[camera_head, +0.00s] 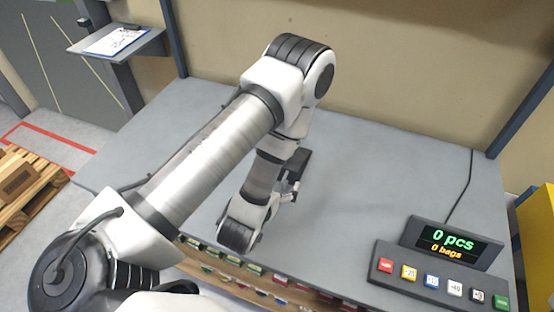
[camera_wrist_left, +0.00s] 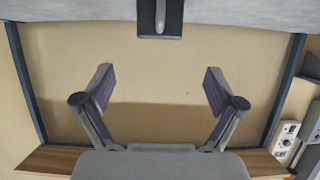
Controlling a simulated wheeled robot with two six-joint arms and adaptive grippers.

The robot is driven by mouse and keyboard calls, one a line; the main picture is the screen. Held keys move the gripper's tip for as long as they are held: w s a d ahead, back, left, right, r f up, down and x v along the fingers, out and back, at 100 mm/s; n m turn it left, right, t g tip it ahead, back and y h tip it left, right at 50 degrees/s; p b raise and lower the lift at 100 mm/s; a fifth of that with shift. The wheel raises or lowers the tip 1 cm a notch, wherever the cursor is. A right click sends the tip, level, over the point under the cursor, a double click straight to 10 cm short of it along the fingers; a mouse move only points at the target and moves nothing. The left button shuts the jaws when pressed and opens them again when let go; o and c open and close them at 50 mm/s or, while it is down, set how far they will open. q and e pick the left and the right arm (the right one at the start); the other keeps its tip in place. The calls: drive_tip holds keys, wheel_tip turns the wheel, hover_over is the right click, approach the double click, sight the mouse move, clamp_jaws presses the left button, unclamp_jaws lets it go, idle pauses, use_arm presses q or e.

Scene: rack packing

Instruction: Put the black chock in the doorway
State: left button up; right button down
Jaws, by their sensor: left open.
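The black chock (camera_head: 299,160) appears as a dark block on the grey table, partly hidden behind my left arm in the head view. In the left wrist view a dark block with a grey bar on it (camera_wrist_left: 174,24) shows at the top edge, cut off by the frame. My left gripper (camera_head: 291,190) is low over the table beside the block. In the left wrist view its two fingers (camera_wrist_left: 158,82) are wide apart with nothing between them. My right gripper is out of view. I cannot make out a doorway for certain.
The grey table (camera_head: 390,190) is clear to the right of my arm. A counter display (camera_head: 443,243) and a button panel (camera_head: 440,281) stand at the right front. Coloured bins (camera_head: 255,269) sit below the front edge. A wooden pallet (camera_head: 42,180) and red floor tape (camera_head: 62,137) are at left.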

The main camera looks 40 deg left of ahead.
sight(294, 163)
use_arm(q)
drive_tip(key=shift+g, duration=0.5)
drive_tip(key=x, duration=0.2)
drive_tip(key=b+x, duration=0.1)
drive_tip(key=x, duration=0.1)
drive_tip(key=r+x, duration=0.1)
drive_tip(key=shift+w+a+f, duration=0.1)
drive_tip(key=shift+w, duration=0.55)
drive_tip(key=p+x, duration=0.2)
drive_tip(key=x, duration=0.5)
drive_tip(key=shift+w, duration=0.1)
drive_tip(key=shift+w+f, duration=0.15)
clamp_jaws()
